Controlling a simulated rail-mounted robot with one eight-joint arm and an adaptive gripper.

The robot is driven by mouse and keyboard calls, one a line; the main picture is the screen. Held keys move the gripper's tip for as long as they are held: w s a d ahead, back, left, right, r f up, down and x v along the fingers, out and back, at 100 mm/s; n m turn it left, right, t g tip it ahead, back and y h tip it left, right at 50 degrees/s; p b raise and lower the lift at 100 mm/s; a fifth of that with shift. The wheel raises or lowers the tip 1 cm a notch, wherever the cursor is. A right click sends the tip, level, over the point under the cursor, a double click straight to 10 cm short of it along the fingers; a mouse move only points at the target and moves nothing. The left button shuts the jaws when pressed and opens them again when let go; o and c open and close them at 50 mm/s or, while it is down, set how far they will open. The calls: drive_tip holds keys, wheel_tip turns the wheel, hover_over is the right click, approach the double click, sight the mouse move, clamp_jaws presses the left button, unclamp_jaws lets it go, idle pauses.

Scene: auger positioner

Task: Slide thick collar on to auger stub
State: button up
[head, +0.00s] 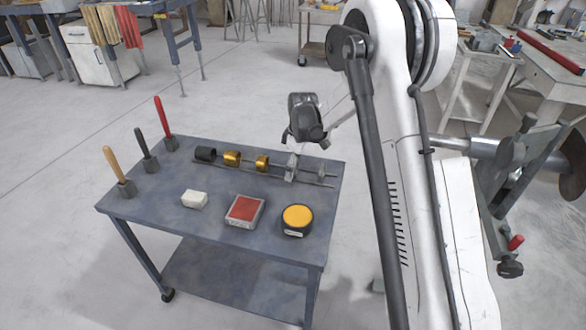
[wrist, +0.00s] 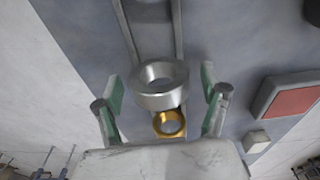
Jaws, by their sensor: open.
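A silver collar (wrist: 160,98) lies between the spread green-padded fingers of my gripper (wrist: 162,90) in the wrist view, with visible gaps on both sides. In the head view my gripper (head: 303,138) hangs over the right part of the cart, near a silver piece (head: 291,168) on the rails. A gold collar (head: 262,162), a longer gold collar (head: 232,158) and a black collar (head: 205,154) sit further left on the rails. One gold collar (wrist: 169,123) shows close to the silver one. I cannot tell which is the thick collar. The auger stub (head: 470,146) is a grey horizontal shaft at the right, partly hidden by my arm.
The blue-grey cart (head: 150,205) also carries a white block (head: 194,200), a red-topped box (head: 244,211) and a yellow-topped round tin (head: 297,219). Several handled tools (head: 147,150) stand at its left. The auger's positioner frame (head: 525,180) stands at the right. Open floor surrounds the cart.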

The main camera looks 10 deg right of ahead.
drive_tip(key=shift+c, duration=0.4)
drive_tip(key=c, duration=1.6)
drive_tip(key=shift+r, duration=0.1)
drive_tip(key=shift+c, duration=0.2)
